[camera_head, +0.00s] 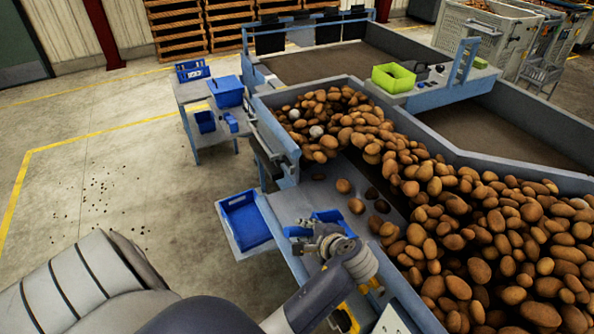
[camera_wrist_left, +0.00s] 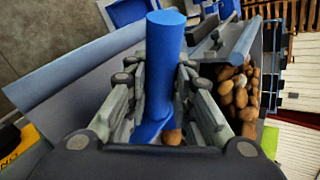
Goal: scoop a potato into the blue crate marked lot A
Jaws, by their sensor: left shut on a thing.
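My left gripper (camera_head: 322,238) is shut on a blue scoop (camera_head: 330,216). Its upright blue cylindrical handle (camera_wrist_left: 165,70) stands between the fingers in the left wrist view. The scoop is low over the grey ledge of the grader. A brown potato (camera_wrist_left: 172,137) shows beside the scoop's base; I cannot tell if it is inside. A few loose potatoes (camera_head: 356,206) lie on the ledge just beyond the scoop, in front of the big pile (camera_head: 450,220). An empty-looking blue crate (camera_head: 245,220) sits left of the gripper; no lot mark is readable. My right gripper is out of view.
A side table (camera_head: 203,143) at the upper left holds more blue containers, one a lidded-looking blue box (camera_head: 227,91). A green bin (camera_head: 393,77) stands on the far frame. The grader's raised metal walls border the pile.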

